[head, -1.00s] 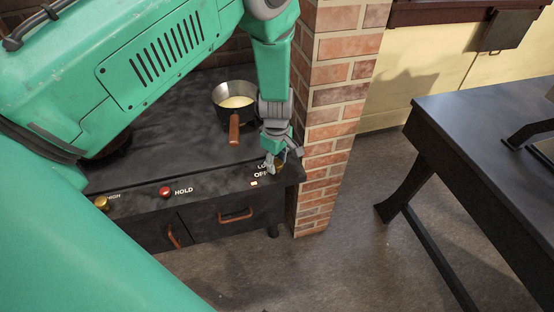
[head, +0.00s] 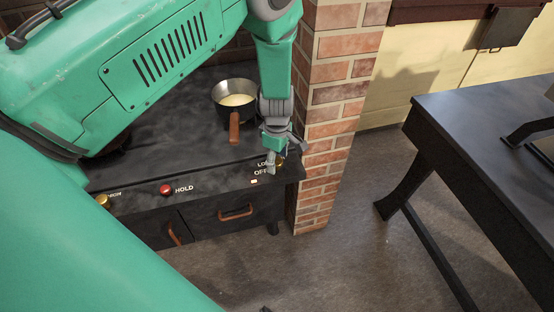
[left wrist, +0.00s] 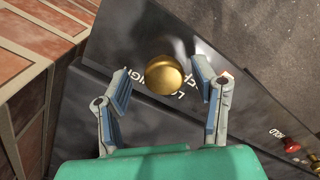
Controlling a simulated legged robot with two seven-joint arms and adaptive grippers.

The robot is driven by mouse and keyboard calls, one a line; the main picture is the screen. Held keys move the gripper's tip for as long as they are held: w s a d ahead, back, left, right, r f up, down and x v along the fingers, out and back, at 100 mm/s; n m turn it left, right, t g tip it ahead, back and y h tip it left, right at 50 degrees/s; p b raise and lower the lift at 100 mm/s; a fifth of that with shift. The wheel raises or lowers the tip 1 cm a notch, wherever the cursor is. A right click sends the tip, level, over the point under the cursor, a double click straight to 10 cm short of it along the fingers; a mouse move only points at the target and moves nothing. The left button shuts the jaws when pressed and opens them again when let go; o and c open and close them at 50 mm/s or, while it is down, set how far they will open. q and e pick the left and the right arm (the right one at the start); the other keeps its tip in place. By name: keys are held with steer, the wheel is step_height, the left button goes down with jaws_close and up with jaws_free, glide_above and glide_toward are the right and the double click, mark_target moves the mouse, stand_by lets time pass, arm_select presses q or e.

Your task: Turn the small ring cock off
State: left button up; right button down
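The small ring cock is a round brass knob (left wrist: 163,75) on the dark stove's front ledge, beside white lettering partly hidden in the left wrist view. In the head view the knob (head: 281,161) is at the ledge's right end, near the LOW and OFF labels. My left gripper (left wrist: 161,72) is open, with one finger on each side of the knob and a visible gap to both. In the head view the left gripper (head: 276,158) partly covers the knob. Whether the fingertips reach down to knob depth is unclear. My right gripper is not in view.
A pan (head: 235,93) with pale contents stands on the stove behind the gripper. A brick pillar (head: 330,110) rises close on the right. A red HOLD button (head: 166,189) and another brass knob (head: 102,202) are farther left. A dark table (head: 480,110) stands at right.

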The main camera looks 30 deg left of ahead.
mark_target(277, 160)
arm_select(q)
steer(key=shift+s, duration=0.1)
steer(key=shift+r, duration=0.25)
step_height(277, 160, up, 11)
steer(key=shift+r, duration=0.15)
stand_by(0.4)
